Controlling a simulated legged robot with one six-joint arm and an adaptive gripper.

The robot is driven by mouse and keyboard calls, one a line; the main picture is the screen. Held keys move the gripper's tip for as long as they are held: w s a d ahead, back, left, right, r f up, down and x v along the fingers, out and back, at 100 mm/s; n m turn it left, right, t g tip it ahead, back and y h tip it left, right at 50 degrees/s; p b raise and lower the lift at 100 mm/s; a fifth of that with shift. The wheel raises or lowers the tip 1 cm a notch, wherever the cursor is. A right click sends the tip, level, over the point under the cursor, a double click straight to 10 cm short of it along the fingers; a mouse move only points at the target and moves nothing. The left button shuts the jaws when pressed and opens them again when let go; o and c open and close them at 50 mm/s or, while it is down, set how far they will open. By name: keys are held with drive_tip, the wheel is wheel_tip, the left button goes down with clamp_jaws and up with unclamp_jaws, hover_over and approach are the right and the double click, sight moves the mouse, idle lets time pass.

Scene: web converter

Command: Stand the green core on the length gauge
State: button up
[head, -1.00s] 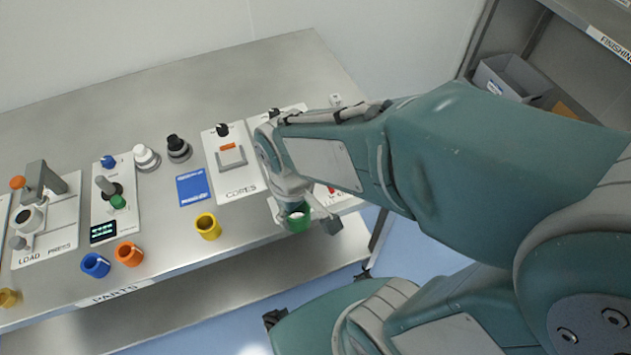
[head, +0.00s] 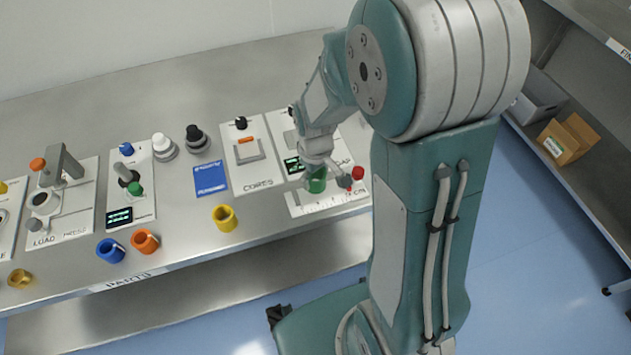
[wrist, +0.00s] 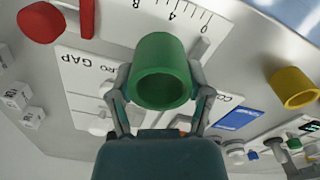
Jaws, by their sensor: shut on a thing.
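The green core (head: 316,181) is a hollow cylinder held in my gripper (head: 327,172) at the right end of the bench. In the wrist view the green core (wrist: 162,72) sits between both fingers of my gripper (wrist: 160,90), its open end facing the camera. The length gauge (head: 322,200) is a white plate with a printed scale along the front edge; its numbers also show in the wrist view (wrist: 190,16). The core is over or at the scale; whether it touches the plate I cannot tell.
A red knob (head: 357,173) stands right of the core. A yellow core (head: 225,218), an orange core (head: 145,241) and a blue core (head: 110,250) stand along the front. The CORES panel (head: 248,165) is left of the gauge. Bare bench lies behind the panels.

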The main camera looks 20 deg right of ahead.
sight(320, 182)
drive_tip(key=f, duration=0.1)
drive_tip(key=d+f, duration=0.1)
drive_tip(key=f, duration=0.1)
drive_tip(key=shift+w+d+f, duration=0.25)
drive_tip(key=shift+d+f, duration=0.05)
drive_tip(key=shift+f, duration=0.05)
drive_tip(key=shift+a, duration=0.3)
drive_tip(key=o, duration=0.8)
drive_tip(key=shift+a, duration=0.15)
drive_tip(key=shift+c, duration=0.2)
drive_tip(key=o, duration=0.3)
drive_tip(key=shift+o, duration=0.2)
drive_tip(key=shift+d, duration=0.3)
